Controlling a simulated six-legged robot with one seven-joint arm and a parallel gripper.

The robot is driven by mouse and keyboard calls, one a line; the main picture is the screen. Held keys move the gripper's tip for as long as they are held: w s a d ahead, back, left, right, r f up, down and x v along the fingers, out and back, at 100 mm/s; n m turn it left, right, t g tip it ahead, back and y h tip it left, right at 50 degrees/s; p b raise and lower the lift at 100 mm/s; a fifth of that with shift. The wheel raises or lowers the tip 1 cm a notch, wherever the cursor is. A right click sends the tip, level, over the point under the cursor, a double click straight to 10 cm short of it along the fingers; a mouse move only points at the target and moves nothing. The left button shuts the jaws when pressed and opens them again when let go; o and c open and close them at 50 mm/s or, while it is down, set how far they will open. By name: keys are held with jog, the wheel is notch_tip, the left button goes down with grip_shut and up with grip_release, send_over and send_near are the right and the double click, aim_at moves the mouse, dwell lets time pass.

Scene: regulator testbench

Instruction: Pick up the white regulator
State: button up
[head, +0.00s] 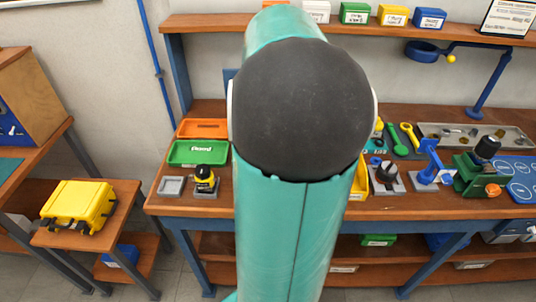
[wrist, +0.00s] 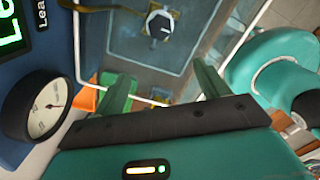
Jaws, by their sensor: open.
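In the wrist view, a small white part with a black top and a yellow bit (wrist: 160,22) lies at the top centre, beyond my fingertips. It looks like the white regulator, but it is small and partly blurred. My gripper (wrist: 165,82) is open, its two green fingers spread wide with nothing between them. The part is apart from the fingers. In the head view, my arm covers the middle of the bench and my gripper is hidden. A black and yellow regulator (head: 205,176) stands on a grey base at the bench's left; no white regulator is clear there.
In the wrist view, a round gauge (wrist: 38,103) on a blue panel is close at left; the white part lies over a grey-blue surface (wrist: 190,50). In the head view, green and orange bins (head: 198,153) and several fixtures (head: 430,165) occupy the bench (head: 420,208). A yellow case (head: 77,203) stands left.

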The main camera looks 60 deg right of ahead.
jog(key=f, duration=0.4)
jog(key=s+d+f, duration=0.1)
jog(key=f, duration=0.4)
jog(key=s+d+f, duration=0.1)
jog(key=f, duration=0.3)
jog(key=shift+f, duration=0.35)
jog(key=shift+r, duration=0.1)
jog(key=c, duration=1.4)
